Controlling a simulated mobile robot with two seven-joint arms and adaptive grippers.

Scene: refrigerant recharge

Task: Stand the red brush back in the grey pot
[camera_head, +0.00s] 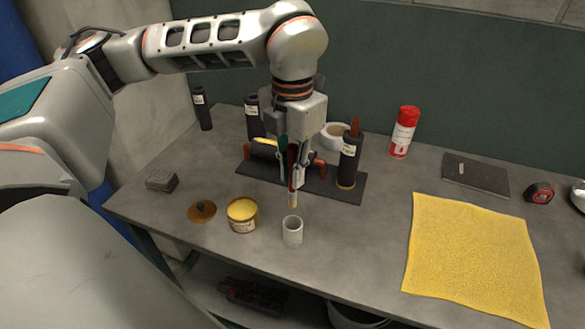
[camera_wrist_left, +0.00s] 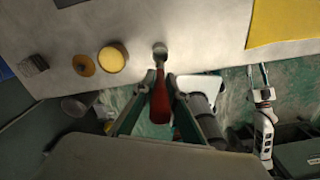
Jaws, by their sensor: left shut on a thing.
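My left gripper (camera_head: 293,182) points down and is shut on the red brush (camera_wrist_left: 160,100). The brush hangs upright with its pale tip down; in the head view the fingers partly cover its red handle. The grey pot (camera_head: 292,232) is a small open cylinder standing on the table. The brush tip shows just above and behind the pot's rim in the head view, apart from it. In the left wrist view, the pot (camera_wrist_left: 160,47) shows just beyond the brush's tip. My right gripper (camera_wrist_left: 261,82) shows small in the left wrist view, its fingers apart and empty.
A yellow-filled tin (camera_head: 242,215) and a brown lid (camera_head: 202,211) are left of the pot. Behind it a dark mat (camera_head: 325,186) bears a black cylinder (camera_head: 348,165). A yellow cloth (camera_head: 473,255) lies right; the tabletop between pot and cloth is clear.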

